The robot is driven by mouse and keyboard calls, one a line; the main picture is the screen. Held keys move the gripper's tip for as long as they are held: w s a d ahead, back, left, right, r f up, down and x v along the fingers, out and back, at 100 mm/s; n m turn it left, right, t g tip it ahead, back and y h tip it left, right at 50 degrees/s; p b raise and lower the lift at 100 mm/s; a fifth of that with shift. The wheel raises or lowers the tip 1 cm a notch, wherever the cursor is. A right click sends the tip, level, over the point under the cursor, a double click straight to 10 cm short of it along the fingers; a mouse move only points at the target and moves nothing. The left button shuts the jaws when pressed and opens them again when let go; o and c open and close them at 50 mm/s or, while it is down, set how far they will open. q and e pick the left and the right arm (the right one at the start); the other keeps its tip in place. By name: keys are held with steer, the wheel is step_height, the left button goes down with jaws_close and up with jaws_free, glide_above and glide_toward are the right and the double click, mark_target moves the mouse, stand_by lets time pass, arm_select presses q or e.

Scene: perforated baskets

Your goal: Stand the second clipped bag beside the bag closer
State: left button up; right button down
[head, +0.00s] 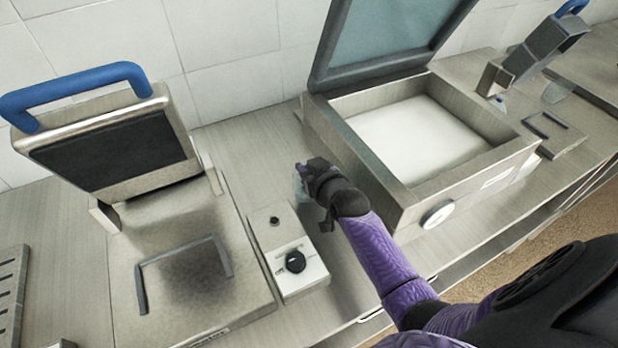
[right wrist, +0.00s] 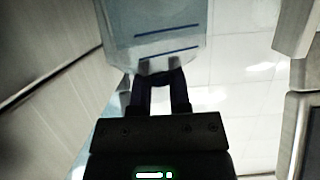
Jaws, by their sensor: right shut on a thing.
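My right gripper (head: 312,180) is shut on a pale, see-through bag, seen edge-on and mostly hidden in the head view. In the right wrist view the bag (right wrist: 155,30) rises from between the fingertips (right wrist: 160,78) and shows two dark blue lines. The gripper is over the counter between the two large steel machines. A grey device with a tilted head (head: 545,48) and a blue handle stands at the back right; it may be the bag closer. A small clear thing (head: 556,92), possibly another bag, is beside it. My left gripper is not in view.
An open steel chamber machine (head: 415,200) with a raised glass lid (head: 385,35) is right of my gripper. A press with a blue handle (head: 75,85) stands at the left. A small control box (head: 288,262) sits between them. Bare counter (head: 245,150) lies behind the box.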

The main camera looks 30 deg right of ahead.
step_height(320, 180, down, 3)
steer(key=shift+r+b, duration=0.2)
steer(key=shift+b, duration=0.1)
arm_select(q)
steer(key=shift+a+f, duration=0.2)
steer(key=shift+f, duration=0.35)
arm_select(e)
steer(key=shift+r, duration=0.15)
steer(key=c, duration=1)
jaws_free()
steer(key=shift+f, duration=0.2)
steer(key=o, duration=0.4)
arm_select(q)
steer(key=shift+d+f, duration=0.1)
